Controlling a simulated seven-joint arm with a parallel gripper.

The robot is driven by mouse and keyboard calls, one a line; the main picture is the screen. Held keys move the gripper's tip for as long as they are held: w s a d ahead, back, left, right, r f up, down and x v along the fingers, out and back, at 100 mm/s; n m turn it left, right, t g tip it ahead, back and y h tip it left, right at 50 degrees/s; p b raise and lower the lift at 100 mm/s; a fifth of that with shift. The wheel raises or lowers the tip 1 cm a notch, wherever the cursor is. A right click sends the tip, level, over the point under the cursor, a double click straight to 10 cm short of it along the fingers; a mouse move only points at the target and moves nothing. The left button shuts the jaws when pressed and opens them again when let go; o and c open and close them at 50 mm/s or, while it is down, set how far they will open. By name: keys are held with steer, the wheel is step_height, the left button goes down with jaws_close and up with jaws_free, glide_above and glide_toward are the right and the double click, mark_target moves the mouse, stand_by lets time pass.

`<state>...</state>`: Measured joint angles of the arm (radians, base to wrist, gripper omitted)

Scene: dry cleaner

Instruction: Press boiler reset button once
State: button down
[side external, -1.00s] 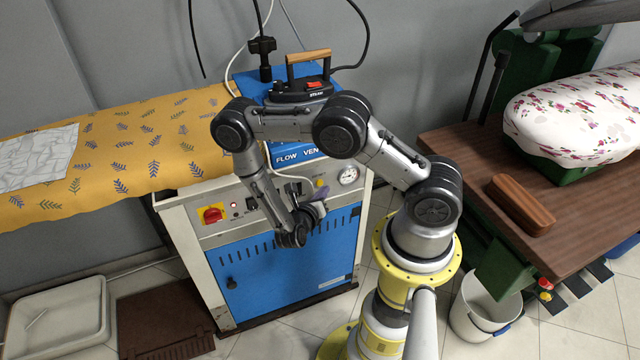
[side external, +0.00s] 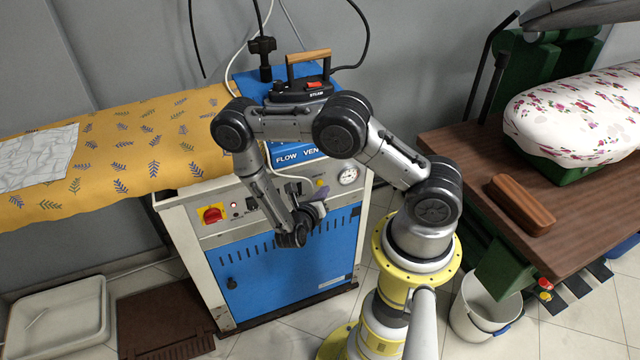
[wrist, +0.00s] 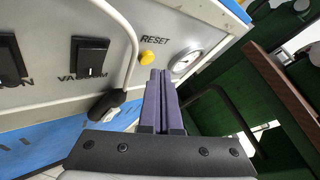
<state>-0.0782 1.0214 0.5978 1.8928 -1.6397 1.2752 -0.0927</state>
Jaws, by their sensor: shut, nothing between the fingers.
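The boiler reset button is a small yellow round button (wrist: 147,57) under the word RESET on the pale control panel, in the wrist view. My gripper (wrist: 161,75) is shut and empty, its purple fingers pointing at the panel just below and right of the button in that view. I cannot tell whether the fingertips touch the panel, but the button is not covered. In the side view my gripper (side external: 318,208) is in front of the blue and white boiler cabinet (side external: 285,275), and the yellow button (side external: 321,184) shows just above it.
A pressure gauge (wrist: 187,61) is right of the button. Black VACUUM switch (wrist: 90,57) is to the left, with a pale cable (wrist: 133,50) between. A red rotary switch (side external: 212,214) is on the panel's left. An iron (side external: 302,90) stands on top.

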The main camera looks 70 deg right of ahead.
steer(key=shift+w+d, duration=0.1)
steer(key=shift+w, duration=0.05)
stand_by(0.3)
steer(key=shift+w+d, duration=0.15)
steer(key=shift+d, duration=0.05)
steer(key=shift+w+d, duration=0.25)
steer(key=shift+w, duration=0.05)
stand_by(0.9)
steer(key=shift+s+a, duration=0.55)
steer(key=shift+a, duration=0.05)
steer(key=shift+s+a, duration=1.75)
steer(key=shift+s, duration=0.05)
